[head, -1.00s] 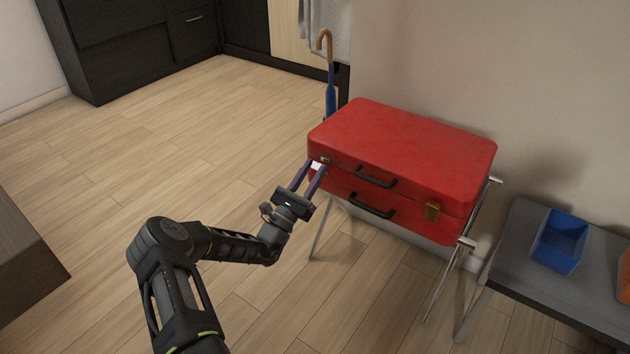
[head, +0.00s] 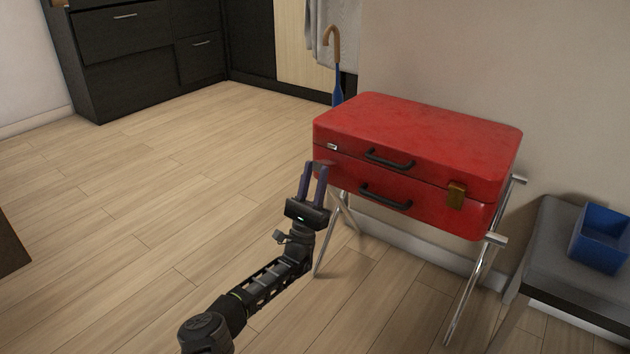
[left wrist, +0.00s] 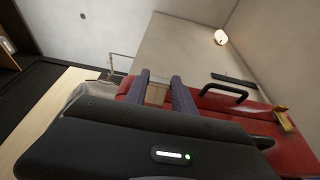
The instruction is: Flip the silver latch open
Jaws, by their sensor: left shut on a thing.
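The red suitcase (head: 415,135) lies flat and closed on a folding metal stand. The silver latch shows as a small bright piece (head: 332,147) near its front left corner, at the lid's lower edge. My left gripper (head: 315,166) is in front of that corner, just below the bright piece, with its fingers pointing up and close together. In the left wrist view, a pale piece (left wrist: 156,94) shows between the fingers, seemingly part of the latch; the tips hide how it sits. A gold latch (head: 456,195) is at the front right. My right gripper is not in view.
Two black handles, upper (head: 390,158) and lower (head: 385,196), stick out from the suitcase front. An umbrella (head: 336,75) stands behind it. A blue bin (head: 598,240) sits on a grey bench (head: 548,235) at right.

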